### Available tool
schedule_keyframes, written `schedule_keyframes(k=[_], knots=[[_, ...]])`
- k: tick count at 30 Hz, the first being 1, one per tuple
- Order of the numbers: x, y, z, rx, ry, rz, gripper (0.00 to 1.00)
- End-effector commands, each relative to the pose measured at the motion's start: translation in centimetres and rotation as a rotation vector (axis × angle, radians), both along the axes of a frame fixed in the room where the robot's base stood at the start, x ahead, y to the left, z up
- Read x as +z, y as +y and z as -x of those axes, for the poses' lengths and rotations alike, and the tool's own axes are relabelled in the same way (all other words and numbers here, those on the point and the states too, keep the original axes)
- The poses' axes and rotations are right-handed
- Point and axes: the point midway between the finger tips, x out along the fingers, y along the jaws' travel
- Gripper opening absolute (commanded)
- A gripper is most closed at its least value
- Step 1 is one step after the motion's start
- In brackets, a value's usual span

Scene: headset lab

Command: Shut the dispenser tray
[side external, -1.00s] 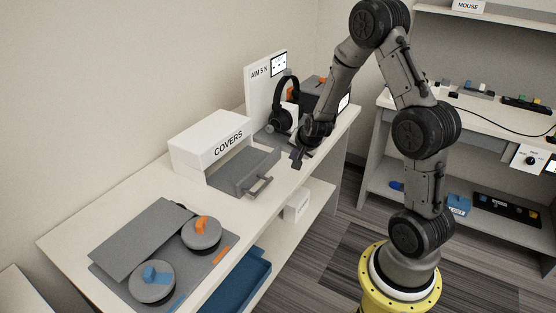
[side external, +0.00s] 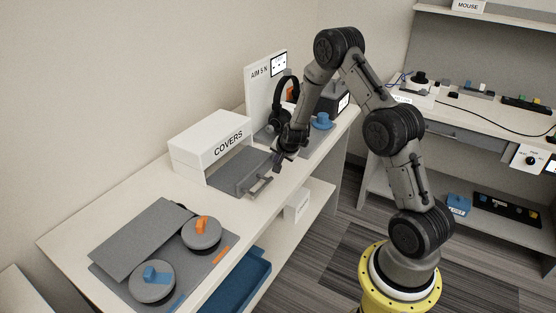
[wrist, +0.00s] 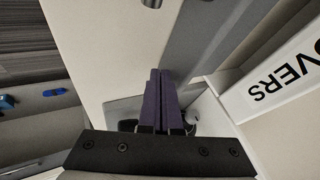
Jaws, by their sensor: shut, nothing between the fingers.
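The dispenser is a white box labelled COVERS (side external: 212,142) on the bench. Its grey tray (side external: 238,168) sticks out of the front, with a bar handle (side external: 258,186) on its outer end. The tray also shows in the wrist view (wrist: 212,35). My gripper (side external: 277,166) is shut and empty, just beyond the tray's right side near the handle end. In the wrist view the dark fingers (wrist: 160,75) are together, beside the tray. I cannot tell whether they touch it.
A headset on a stand (side external: 284,95) and a blue object (side external: 321,121) stand behind my gripper. Two round grey pieces with an orange (side external: 202,225) and a blue (side external: 155,274) grip lie at the near left. The bench in front of the tray is a clear strip.

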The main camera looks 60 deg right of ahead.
Motion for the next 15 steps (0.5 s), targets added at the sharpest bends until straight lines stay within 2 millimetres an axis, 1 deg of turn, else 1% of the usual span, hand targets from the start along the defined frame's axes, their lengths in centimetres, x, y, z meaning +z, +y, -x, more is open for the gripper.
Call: schedule_keyframes(k=[8, 11, 15], knots=[[0.0, 0.0, -0.3, -0.002, 0.0, 0.0, 0.0], [0.0, -0.1, -1.3, -0.001, 0.001, 0.003, 0.0], [0.0, -0.1, -3.2, -0.003, 0.001, 0.003, 0.0]])
